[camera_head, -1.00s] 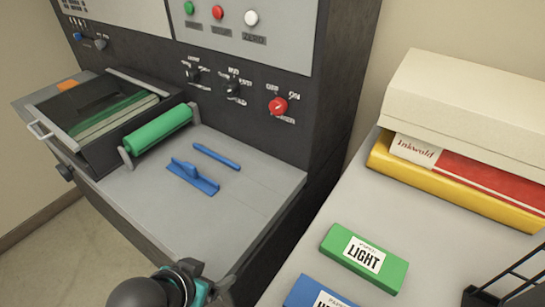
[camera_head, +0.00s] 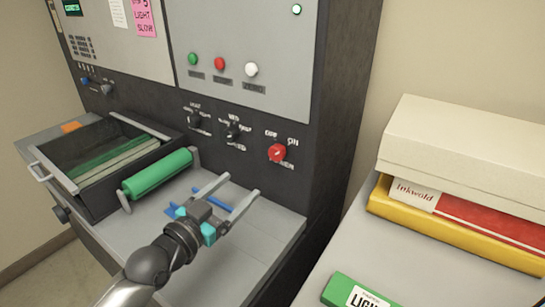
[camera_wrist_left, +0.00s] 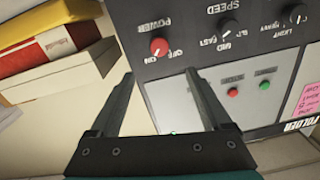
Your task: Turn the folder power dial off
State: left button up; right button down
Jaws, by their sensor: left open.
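The red power dial (camera_head: 277,152) sits at the right end of the lower row of knobs on the machine's dark front, with OFF and ON printed above it. Its pale mark seems to lean toward ON. My left gripper (camera_head: 238,187) is open and empty above the grey ledge, below and to the left of the dial, and apart from it. In the left wrist view the dial (camera_wrist_left: 158,46) shows upside down beyond the two open fingers (camera_wrist_left: 159,76), with POWER printed by it. My right gripper is out of view.
Two black knobs (camera_head: 234,130) are left of the dial. Green, red and white buttons (camera_head: 220,64) are above. A green roller (camera_head: 157,173) and tray are left. Blue tools lie on the ledge (camera_head: 200,262), partly hidden by my gripper. Boxes (camera_head: 460,150) stand on the right-hand table.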

aim_at(275, 155)
pick_arm(q)
jog(key=b+x, duration=0.2)
jog(key=x, duration=1.2)
jog(key=shift+w+d, duration=0.1)
jog(key=shift+w, duration=0.2)
grip_shut()
